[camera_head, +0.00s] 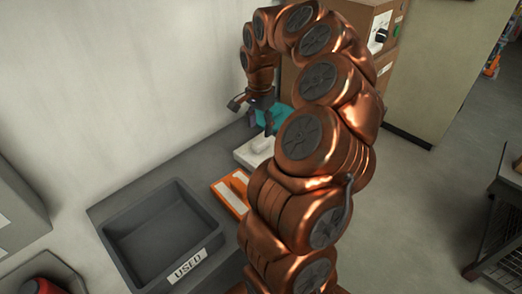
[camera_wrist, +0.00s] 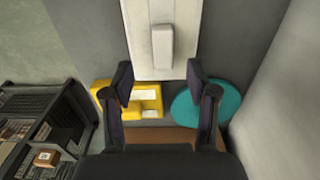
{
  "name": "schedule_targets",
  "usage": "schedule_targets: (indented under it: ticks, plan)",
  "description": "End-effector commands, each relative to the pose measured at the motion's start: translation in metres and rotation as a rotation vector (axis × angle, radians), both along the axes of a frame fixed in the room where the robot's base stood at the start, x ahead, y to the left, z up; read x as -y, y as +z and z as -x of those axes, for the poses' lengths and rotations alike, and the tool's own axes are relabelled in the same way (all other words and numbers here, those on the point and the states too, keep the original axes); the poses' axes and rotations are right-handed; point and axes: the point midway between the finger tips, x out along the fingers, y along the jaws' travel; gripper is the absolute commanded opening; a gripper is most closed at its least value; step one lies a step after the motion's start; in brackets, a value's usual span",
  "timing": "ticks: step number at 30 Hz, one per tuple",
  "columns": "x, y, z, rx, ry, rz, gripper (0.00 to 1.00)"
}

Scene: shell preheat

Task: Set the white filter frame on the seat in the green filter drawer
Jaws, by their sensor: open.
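A pale white slab (camera_wrist: 186,62) with a raised, rounded white block (camera_wrist: 162,46) on it lies ahead of my gripper (camera_wrist: 159,75) in the wrist view. This may be the white filter frame; I cannot tell for sure. It shows in the head view as a white piece (camera_head: 252,153) on the grey bench, below my gripper (camera_head: 266,118). My gripper is open, and nothing is between its fingers. No green filter drawer or seat can be made out; my arm hides part of the bench and the brown cabinet.
An orange tray (camera_head: 222,191) and a grey bin labelled USED (camera_head: 124,254) stand nearer. A brown cabinet (camera_head: 361,17) is behind; a dark rack (camera_head: 500,228) is right.

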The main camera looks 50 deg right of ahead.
Motion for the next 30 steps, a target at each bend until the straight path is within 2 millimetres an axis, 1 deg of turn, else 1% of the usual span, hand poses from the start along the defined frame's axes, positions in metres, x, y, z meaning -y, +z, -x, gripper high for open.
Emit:
schedule_targets:
  ticks: [3,11,17,18,21,25,30]
  plan:
    - [0.003,-0.009,0.001,-0.002,-0.011,0.0,0.58]
    - [0.003,-0.03,0.0,-0.002,-0.005,-0.002,0.58]
    - [0.007,-0.055,-0.003,-0.004,-0.006,-0.003,0.58]
    - [0.008,-0.061,-0.003,-0.004,-0.006,-0.002,0.58]
    - [0.008,-0.071,-0.003,-0.001,-0.006,0.0,0.58]
    - [0.007,-0.076,-0.003,-0.001,-0.005,0.001,0.58]
    - [0.008,-0.077,-0.004,0.0,-0.006,0.001,0.58]
